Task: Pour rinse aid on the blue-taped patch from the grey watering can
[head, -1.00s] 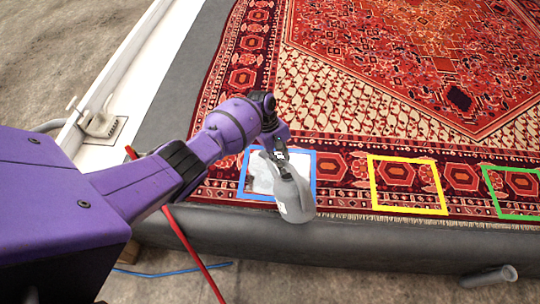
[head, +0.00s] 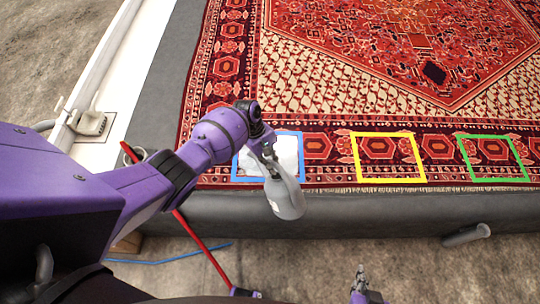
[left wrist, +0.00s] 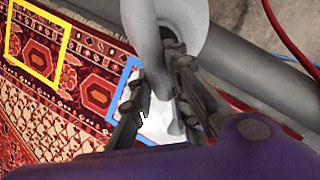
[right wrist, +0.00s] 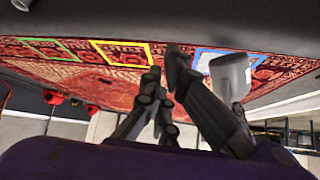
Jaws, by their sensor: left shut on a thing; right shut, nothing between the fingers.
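The grey watering can (head: 288,198) is held by my left gripper (head: 266,150) at the pit's near edge. Its body hangs past the lower right corner of the blue-taped patch (head: 235,166). The patch is a blue tape square on the rug border, with a white area inside, partly hidden by my left arm. In the left wrist view the fingers are shut on a grey part of the can (left wrist: 150,45). The can also shows beside the blue tape in the right wrist view (right wrist: 230,76). My right gripper (head: 360,278) is shut and empty, low in front of the pit.
A yellow-taped square (head: 388,182) and a green-taped square (head: 495,180) lie to the right on the patterned rug (head: 400,80). A grey pipe (head: 467,235) sticks out of the pit's front wall. A red pole (head: 200,250) and blue hose (head: 175,256) are at lower left.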

